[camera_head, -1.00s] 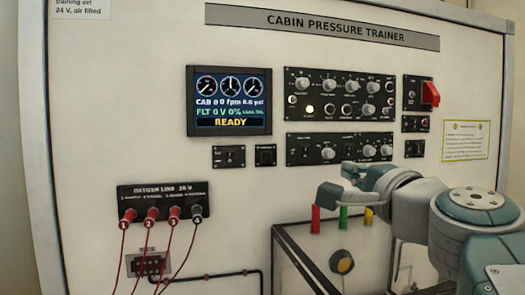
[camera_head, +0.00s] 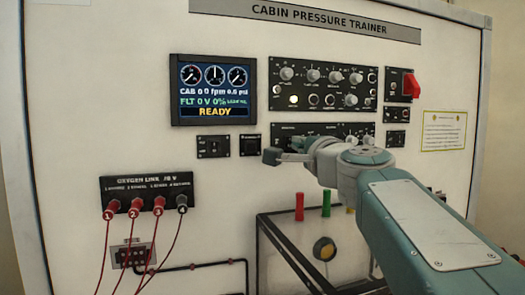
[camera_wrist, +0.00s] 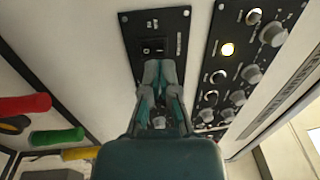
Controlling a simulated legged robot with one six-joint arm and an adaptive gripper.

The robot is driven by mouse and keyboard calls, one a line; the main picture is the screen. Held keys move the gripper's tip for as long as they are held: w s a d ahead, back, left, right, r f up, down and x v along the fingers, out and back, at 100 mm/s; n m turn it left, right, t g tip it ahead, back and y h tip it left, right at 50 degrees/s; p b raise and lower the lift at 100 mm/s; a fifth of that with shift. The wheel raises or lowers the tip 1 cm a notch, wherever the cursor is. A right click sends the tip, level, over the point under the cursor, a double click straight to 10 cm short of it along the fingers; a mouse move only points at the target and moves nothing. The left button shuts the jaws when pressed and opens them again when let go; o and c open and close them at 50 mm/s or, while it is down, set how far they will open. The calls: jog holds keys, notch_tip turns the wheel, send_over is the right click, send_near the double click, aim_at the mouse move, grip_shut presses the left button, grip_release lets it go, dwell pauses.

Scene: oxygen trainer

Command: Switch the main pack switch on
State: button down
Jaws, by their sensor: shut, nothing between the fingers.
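A black rocker switch (camera_wrist: 155,46) sits at one end of the lower knob panel (camera_wrist: 178,20) in the wrist view; its label is too small to read. In the head view my gripper (camera_head: 273,156) reaches leftward across the panel's left end.
The upper knob panel (camera_head: 322,75) has a lit lamp. The display (camera_head: 213,90) reads READY. A red switch cover (camera_head: 412,86) is at the right. Red and green cylinders (camera_head: 326,190) stand below my gripper. Cables hang from the oxygen link block (camera_head: 147,187).

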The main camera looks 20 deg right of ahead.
aim_at(289, 142)
jog(key=shift+w+d+r, duration=0.1)
jog(key=shift+w+r, duration=0.05)
jog(key=shift+w, duration=1.2)
